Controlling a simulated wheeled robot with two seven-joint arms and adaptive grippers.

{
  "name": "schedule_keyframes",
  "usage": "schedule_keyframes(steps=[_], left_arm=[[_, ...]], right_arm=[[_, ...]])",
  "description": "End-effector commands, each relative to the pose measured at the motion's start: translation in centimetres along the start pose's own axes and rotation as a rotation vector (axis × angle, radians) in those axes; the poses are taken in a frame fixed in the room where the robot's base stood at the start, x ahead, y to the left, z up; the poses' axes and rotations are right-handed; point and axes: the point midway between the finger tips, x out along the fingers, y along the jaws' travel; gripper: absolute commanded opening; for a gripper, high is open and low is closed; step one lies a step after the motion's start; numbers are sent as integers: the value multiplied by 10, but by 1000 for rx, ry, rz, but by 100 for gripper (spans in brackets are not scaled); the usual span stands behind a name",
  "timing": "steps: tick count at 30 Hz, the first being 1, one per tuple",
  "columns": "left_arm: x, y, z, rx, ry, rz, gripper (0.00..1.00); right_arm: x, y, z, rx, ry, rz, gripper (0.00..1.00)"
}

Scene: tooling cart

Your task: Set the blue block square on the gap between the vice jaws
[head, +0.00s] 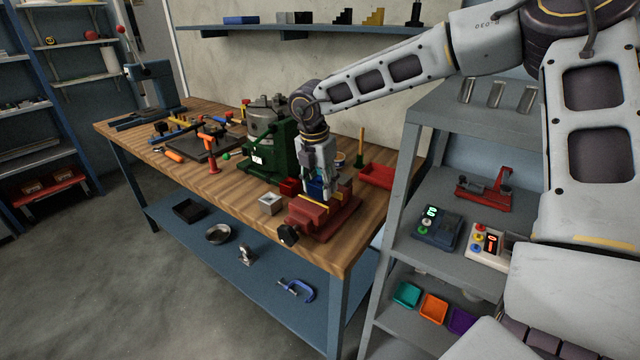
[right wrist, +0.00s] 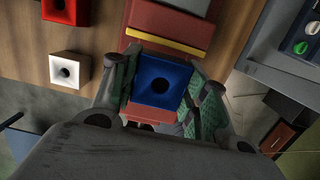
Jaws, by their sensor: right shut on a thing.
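The blue block (right wrist: 160,84), with a round dark hole in its face, is between the two fingers of my right gripper (right wrist: 160,100). The right gripper is shut on it. In the head view the blue block (head: 318,188) is partly hidden by the fingers of my right gripper (head: 318,192), just over the red vice (head: 325,219). In the right wrist view, the red vice (right wrist: 170,22) with a yellow strip along one jaw lies beyond and under the block. The gap between the jaws is mostly hidden, and I cannot tell whether the block touches them. My left gripper is not in view.
A white block (head: 271,204) with a hole and a red block (head: 289,186) stand left of the vice. A green machine (head: 268,150) stands behind them. A red tray (head: 377,176) lies to the right. A grey shelf cart (head: 470,122) stands right of the bench.

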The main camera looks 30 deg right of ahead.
Motion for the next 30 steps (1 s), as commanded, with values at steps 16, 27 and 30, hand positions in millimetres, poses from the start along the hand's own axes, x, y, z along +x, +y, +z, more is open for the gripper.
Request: schedule_keyframes(steps=[16, 27, 30], left_arm=[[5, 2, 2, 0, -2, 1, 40], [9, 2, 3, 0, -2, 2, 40], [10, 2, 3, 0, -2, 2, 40]], right_arm=[[4, 0, 0, 0, -1, 1, 13], [7, 0, -1, 0, -1, 1, 13], [8, 0, -1, 0, -1, 1, 13]])
